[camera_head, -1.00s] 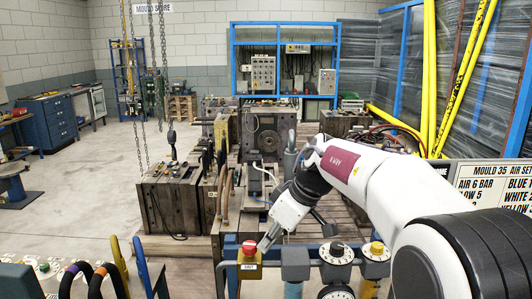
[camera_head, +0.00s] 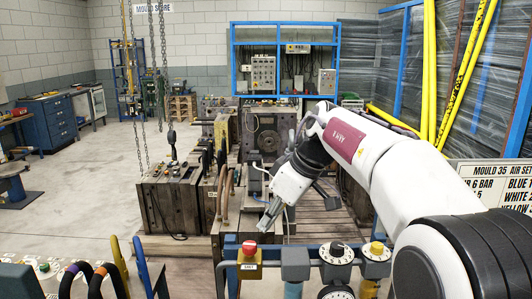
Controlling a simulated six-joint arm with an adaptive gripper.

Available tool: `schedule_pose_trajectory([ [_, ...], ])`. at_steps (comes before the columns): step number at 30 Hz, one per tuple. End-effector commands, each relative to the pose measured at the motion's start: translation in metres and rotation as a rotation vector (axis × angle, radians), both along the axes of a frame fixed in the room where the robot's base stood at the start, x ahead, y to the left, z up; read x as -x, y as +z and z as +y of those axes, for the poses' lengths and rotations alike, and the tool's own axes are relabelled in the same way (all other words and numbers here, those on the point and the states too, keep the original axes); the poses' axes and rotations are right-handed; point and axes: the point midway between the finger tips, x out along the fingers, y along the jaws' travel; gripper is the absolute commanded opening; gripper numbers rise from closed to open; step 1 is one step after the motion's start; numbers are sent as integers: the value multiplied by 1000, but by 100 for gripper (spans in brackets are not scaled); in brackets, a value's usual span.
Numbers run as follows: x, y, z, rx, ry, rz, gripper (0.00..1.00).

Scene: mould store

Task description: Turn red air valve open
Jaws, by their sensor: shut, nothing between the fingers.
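The red air valve (camera_head: 249,248) is a red knob on a yellow body with a small label, at the left end of the air manifold along the bottom of the view. My gripper (camera_head: 264,227) is above and slightly right of the red knob, pointing down and left. Its fingers look closed with nothing between them. A small gap shows between the fingertips and the knob. The label on the valve is too small to read surely.
Right of the valve stand a grey-capped fitting (camera_head: 295,254), a white dial (camera_head: 337,254) and a yellow-topped dial (camera_head: 376,250). A sign (camera_head: 493,184) about Mould 35 air settings is at right. Coloured hoses (camera_head: 90,275) are at lower left. Wooden mould blocks (camera_head: 172,195) stand behind.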

Motion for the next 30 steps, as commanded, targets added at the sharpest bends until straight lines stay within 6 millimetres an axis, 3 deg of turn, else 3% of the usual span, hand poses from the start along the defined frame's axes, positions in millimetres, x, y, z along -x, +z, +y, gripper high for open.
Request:
schedule_pose_trajectory([
  [19,8,10,4,0,0,0,0],
  [30,8,-1,4,0,0,2,0],
])
